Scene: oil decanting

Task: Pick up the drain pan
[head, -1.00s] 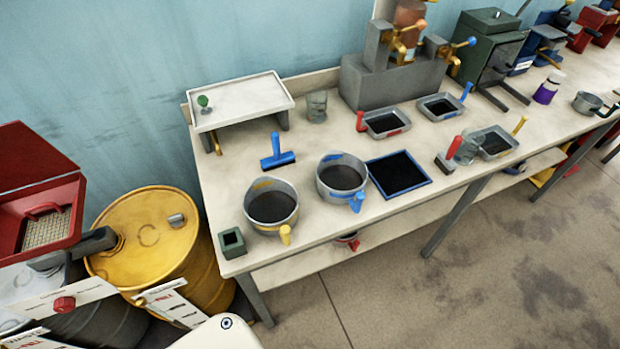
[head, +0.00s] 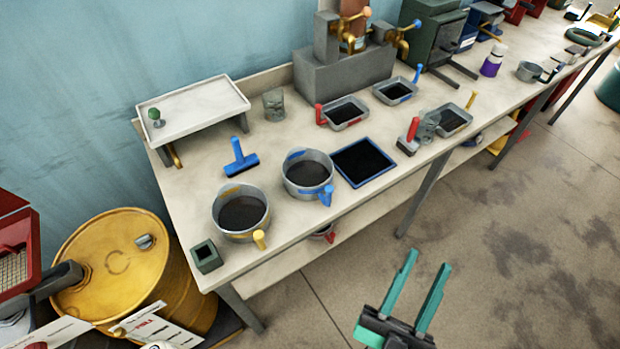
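Several pans with dark contents stand on the workbench; which one is the drain pan I cannot tell. Two are round: a pan with a yellow handle (head: 221,203) at the front left, and a pan with a blue handle (head: 288,186) just right of it. Three are small and rectangular: a red-handled pan (head: 330,119), a blue-handled pan (head: 408,97) and a yellow-handled pan (head: 464,130). My gripper (head: 428,262) has teal fingers spread apart and empty. It shows over the floor in front of the bench, apart from every pan.
The workbench (head: 190,187) also holds a blue-rimmed black tray (head: 367,184), a blue squeegee-like tool (head: 240,162), a white raised tray (head: 195,105), a green square cup (head: 206,262) and grey machines (head: 355,78). A yellow drum (head: 110,262) stands left. The floor (head: 520,240) in front is clear.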

